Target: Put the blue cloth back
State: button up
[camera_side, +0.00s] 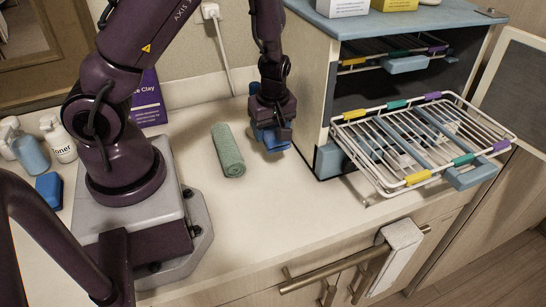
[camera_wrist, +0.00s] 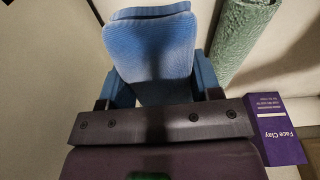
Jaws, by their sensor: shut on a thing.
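The blue cloth (camera_wrist: 150,62), a folded light-blue pad with rounded edges, fills the space between the fingers of my gripper (camera_wrist: 162,85) in the wrist view. My gripper is shut on it. In the side view my gripper (camera_side: 271,137) points down over the counter, just left of the cabinet, with blue showing at its tips. There I cannot clearly separate cloth from fingers, nor tell whether the cloth touches the counter.
A rolled green towel (camera_side: 228,150) lies left of my gripper. A wire rack (camera_side: 425,135) with coloured clips sticks out of the cabinet (camera_side: 312,70) at right. A purple Face Clay box (camera_side: 150,100), bottles (camera_side: 58,140) and a blue block (camera_side: 49,188) stand left. The front counter is clear.

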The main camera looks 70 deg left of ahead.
aim_at(272, 157)
jog(key=shift+w+a+r, duration=0.1)
jog(key=shift+w+a, duration=0.05)
jog(key=shift+a, duration=0.35)
jog(key=shift+w+a+r, duration=0.1)
jog(key=shift+w+a, duration=0.05)
jog(key=shift+a, duration=0.3)
jog(key=shift+w+d+f, duration=0.1)
jog(key=shift+w+f, duration=0.1)
jog(key=shift+w, duration=0.05)
jog(key=shift+m, duration=0.3)
jog(key=shift+d+f, duration=0.15)
jog(key=shift+f, duration=3.55)
jog(key=shift+f, duration=0.1)
jog(key=o, duration=0.8)
